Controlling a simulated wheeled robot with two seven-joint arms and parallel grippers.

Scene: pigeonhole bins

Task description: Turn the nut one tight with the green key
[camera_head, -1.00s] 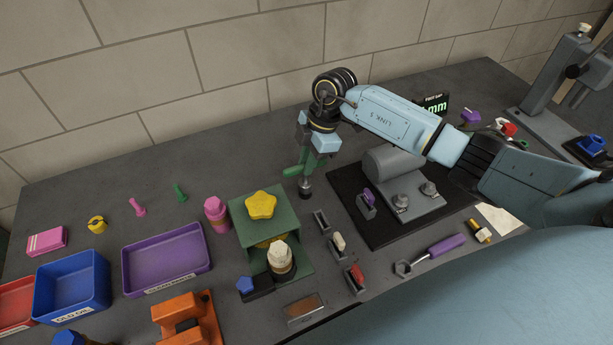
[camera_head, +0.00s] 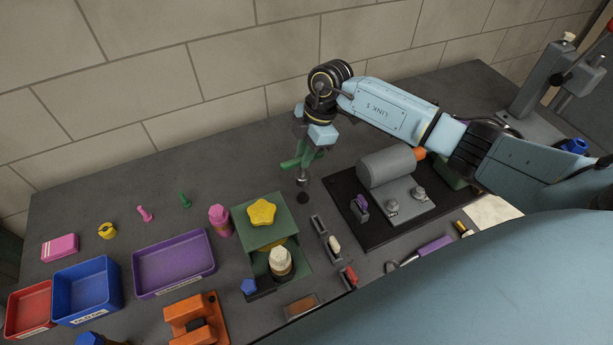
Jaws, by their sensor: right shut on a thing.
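My right gripper (camera_head: 314,146) is shut on the green key (camera_head: 300,160). The key's green handle sits at the jaws. Its metal shaft points down to a dark round tip, left of the black mat (camera_head: 345,225). I cannot tell if the tip touches the table. Two grey metal nuts (camera_head: 392,207) (camera_head: 418,193) stand on a grey plate (camera_head: 405,212) on the mat, right of the key and apart from it. I cannot tell which is nut one. My left gripper is not in view.
Narrow holders (camera_head: 320,226), a green stand (camera_head: 248,225) with a yellow star knob and a purple-handled wrench (camera_head: 432,248) are near. Trays (camera_head: 173,262) fill the left. The table behind the key is clear.

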